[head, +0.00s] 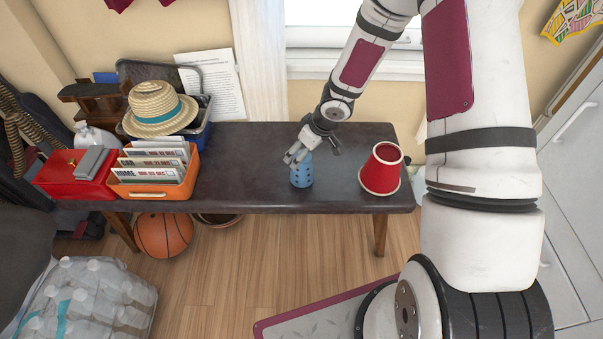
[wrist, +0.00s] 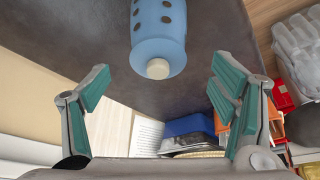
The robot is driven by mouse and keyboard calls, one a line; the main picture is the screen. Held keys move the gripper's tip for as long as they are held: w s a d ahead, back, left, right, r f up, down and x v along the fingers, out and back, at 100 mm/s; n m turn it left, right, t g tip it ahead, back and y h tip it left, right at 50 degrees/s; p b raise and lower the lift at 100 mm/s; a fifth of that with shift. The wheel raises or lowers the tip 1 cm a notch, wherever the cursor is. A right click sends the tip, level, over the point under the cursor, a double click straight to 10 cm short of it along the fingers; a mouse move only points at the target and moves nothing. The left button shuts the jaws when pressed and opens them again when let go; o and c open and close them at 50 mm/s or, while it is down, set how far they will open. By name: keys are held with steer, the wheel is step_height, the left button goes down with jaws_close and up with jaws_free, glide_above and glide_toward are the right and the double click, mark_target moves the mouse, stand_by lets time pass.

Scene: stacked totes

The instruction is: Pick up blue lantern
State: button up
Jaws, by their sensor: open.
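The blue lantern (head: 301,172) is a small light-blue cylinder with dark holes, upright on the dark bench (head: 255,180). My gripper (head: 299,152) is right at its upper part in the head view and covers some of its top. In the wrist view the lantern (wrist: 159,38) lies beyond the fingertips, with its pale round cap (wrist: 158,68) toward me. The two teal-padded fingers (wrist: 160,88) are spread wide, one to each side of the cap, with nothing between the pads.
A red lampshade-like cone (head: 381,170) stands right of the lantern. Left on the bench are an orange file box (head: 153,190), a red box (head: 75,175) and a straw hat (head: 157,105) on a blue tote. Bench surface around the lantern is clear.

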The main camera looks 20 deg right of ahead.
steer(key=shift+b+x, duration=2)
steer(key=shift+x, duration=1.15)
steer(key=shift+d, duration=0.15)
steer(key=c, duration=1.6)
steer(key=shift+r, duration=0.15)
steer(key=shift+c, duration=0.2)
